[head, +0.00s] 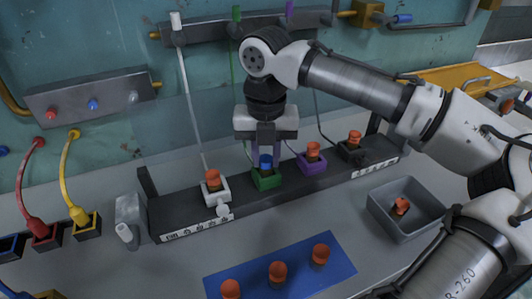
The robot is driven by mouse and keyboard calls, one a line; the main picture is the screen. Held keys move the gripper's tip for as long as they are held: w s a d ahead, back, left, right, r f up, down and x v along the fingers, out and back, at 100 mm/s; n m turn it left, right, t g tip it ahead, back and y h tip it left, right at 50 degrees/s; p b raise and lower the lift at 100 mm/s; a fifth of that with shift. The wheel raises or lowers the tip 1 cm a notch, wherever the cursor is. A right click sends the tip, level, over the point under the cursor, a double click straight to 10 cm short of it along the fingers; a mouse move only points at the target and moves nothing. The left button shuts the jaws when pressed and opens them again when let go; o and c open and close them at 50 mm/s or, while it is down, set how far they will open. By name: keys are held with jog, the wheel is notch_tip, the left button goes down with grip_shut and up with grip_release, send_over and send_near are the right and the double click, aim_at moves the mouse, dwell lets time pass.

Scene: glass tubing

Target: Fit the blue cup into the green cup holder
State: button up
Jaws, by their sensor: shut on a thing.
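The blue cup (265,162) is upright at the green cup holder (267,180), a square green holder on the dark rack. My gripper (266,154) points straight down over the holder, with its fingers shut on the blue cup. The lower part of the cup is hidden by the holder's front wall or merges with it. I cannot tell how deep the cup sits.
On the rack (245,208), orange-topped cups stand in the white (214,192), purple (312,164) and black holders (352,151). Orange-topped cups stand on a blue mat (220,283) in front. A grey bin (413,223) at right holds one orange piece. Thin tubes run behind.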

aim_at(266, 160)
jog(key=shift+f, duration=0.15)
jog(key=o, duration=1)
notch_tip(266, 160, up, 12)
jog(key=shift+r, duration=0.2)
jog(key=shift+s+f, duration=0.1)
